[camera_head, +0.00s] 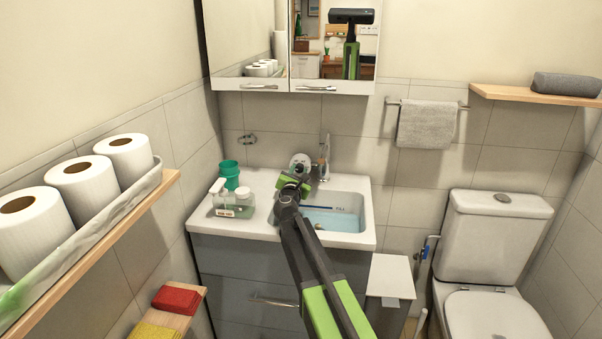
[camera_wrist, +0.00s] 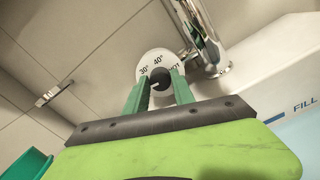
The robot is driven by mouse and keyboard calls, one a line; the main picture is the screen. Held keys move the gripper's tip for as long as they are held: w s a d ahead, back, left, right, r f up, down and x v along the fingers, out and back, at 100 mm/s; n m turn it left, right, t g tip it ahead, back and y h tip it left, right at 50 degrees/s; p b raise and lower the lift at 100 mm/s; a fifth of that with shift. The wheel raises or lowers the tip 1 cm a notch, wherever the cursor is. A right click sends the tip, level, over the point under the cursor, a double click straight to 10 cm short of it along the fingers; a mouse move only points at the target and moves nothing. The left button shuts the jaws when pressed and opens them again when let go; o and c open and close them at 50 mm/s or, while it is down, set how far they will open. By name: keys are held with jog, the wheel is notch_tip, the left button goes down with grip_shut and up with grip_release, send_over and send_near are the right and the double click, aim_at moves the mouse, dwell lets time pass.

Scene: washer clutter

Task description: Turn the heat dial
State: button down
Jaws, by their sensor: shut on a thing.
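The heat dial (camera_wrist: 158,62) is a round white disc with "30°" and "40°" marks, on the wall side behind the sink, left of the chrome faucet. It also shows in the head view (camera_head: 300,162), above my gripper (camera_head: 294,182). In the wrist view my gripper's green fingers (camera_wrist: 159,92) reach up to the dial and are shut on its dark central part, which is partly hidden between them. A small white pointer line shows near the fingertips.
The chrome faucet (camera_wrist: 207,40) stands close to the right of the dial. The sink basin (camera_head: 335,212) holds blue water and small items. A mirror cabinet (camera_head: 330,45) hangs above.

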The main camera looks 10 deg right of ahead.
jog(key=m, duration=0.5)
jog(key=shift+s+d+f, duration=0.1)
jog(key=shift+s+d, duration=0.05)
jog(key=shift+m, duration=2.5)
jog(key=c, duration=1.1)
grip_release()
jog(key=shift+o, duration=0.2)
jog(key=v, duration=0.7)
jog(key=shift+s, duration=0.2)
